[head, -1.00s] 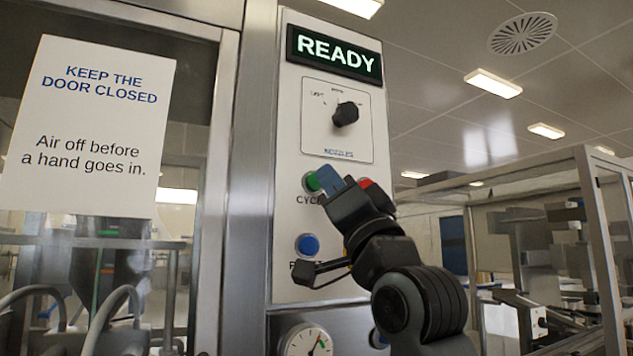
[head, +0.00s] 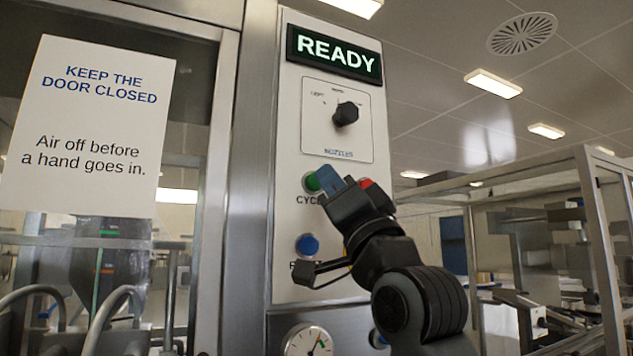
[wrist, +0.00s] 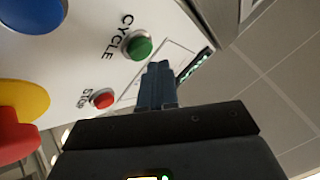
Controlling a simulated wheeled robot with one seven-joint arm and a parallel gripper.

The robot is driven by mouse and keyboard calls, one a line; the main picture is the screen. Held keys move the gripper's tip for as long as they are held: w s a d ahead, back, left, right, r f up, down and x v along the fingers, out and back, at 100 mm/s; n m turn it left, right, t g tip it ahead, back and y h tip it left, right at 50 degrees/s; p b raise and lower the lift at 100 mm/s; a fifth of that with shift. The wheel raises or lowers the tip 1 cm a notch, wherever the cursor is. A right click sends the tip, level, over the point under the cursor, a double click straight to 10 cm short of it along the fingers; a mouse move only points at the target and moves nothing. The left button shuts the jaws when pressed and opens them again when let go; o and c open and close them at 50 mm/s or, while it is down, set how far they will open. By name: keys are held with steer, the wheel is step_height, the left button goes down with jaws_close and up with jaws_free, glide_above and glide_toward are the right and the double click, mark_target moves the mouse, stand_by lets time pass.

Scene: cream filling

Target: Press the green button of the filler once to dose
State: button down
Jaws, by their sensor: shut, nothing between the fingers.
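The green button (head: 313,182) sits in a pale ring on the white control panel, above the partly hidden word CYCLE. My gripper (head: 340,175) is in front of the panel, its blue fingers shut with nothing between them. In the head view the fingertips overlap the right edge of the green button; whether they touch it I cannot tell there. In the wrist view the green button (wrist: 139,46) shows whole, just beyond and left of the fingertips (wrist: 158,65), seemingly with a small gap. The display (head: 334,54) reads READY.
A red button (head: 366,183) is partly hidden behind my gripper; the wrist view shows it as STOP (wrist: 103,99). A blue button (head: 307,245) sits below. A black NOZZLES knob (head: 345,114) is above. A glazed door with a notice (head: 100,125) stands left.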

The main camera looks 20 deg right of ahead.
steer(key=shift+w, duration=0.1)
steer(key=shift+w, duration=0.35)
steer(key=shift+w, duration=0.45)
stand_by(1.0)
steer(key=shift+s, duration=0.9)
steer(key=s+p, duration=0.1)
steer(key=s, duration=0.4)
stand_by(0.5)
stand_by(0.6)
